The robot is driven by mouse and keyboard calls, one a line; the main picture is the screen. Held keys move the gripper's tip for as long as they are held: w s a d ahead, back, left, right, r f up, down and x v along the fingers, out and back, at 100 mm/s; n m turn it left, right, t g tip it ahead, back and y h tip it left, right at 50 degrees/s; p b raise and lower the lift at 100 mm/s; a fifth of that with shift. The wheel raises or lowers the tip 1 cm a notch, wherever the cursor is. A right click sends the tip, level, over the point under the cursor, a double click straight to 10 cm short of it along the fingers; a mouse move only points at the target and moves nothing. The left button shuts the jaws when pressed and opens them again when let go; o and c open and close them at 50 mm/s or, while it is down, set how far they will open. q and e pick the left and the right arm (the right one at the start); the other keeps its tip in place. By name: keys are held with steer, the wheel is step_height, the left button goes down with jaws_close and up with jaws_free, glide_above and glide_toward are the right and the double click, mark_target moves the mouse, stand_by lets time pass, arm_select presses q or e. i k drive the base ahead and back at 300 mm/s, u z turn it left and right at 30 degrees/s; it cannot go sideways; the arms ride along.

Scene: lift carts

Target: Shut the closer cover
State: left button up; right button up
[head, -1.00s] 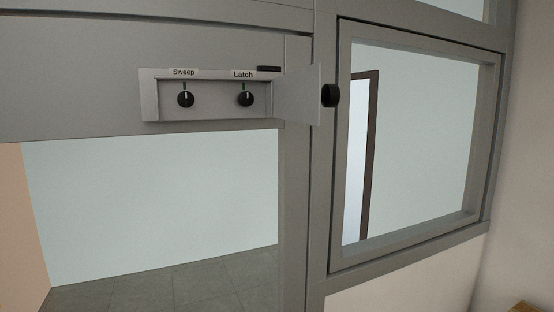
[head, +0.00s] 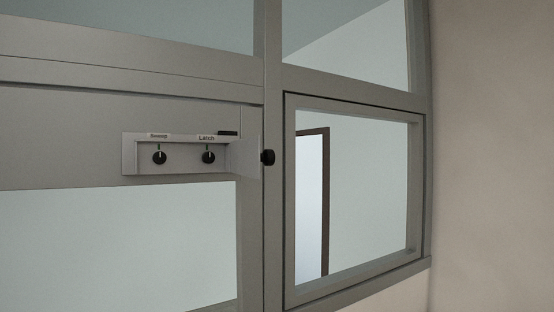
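The closer cover (head: 245,158) is a small grey panel standing open at the right end of the closer box (head: 129,155). It sticks out from the door frame and has a round black knob (head: 268,157) on its outer side. Inside the box are two black dials, one under the label Sweep (head: 159,157) and one under the label Latch (head: 208,157). A short black piece (head: 228,133) sits on the box's top right edge. Neither of my grippers is in view.
A grey frame post (head: 272,240) stands just behind the cover. To its right is a framed window (head: 370,190) with a dark door frame (head: 326,200) seen through it. A plain beige wall (head: 490,150) fills the right side. Glass lies below the box.

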mark_target(247, 157)
steer(key=z, duration=1.2)
steer(key=i, duration=1.15)
steer(key=u, duration=3.2)
steer(key=k, duration=0.3)
steer(key=z, duration=0.5)
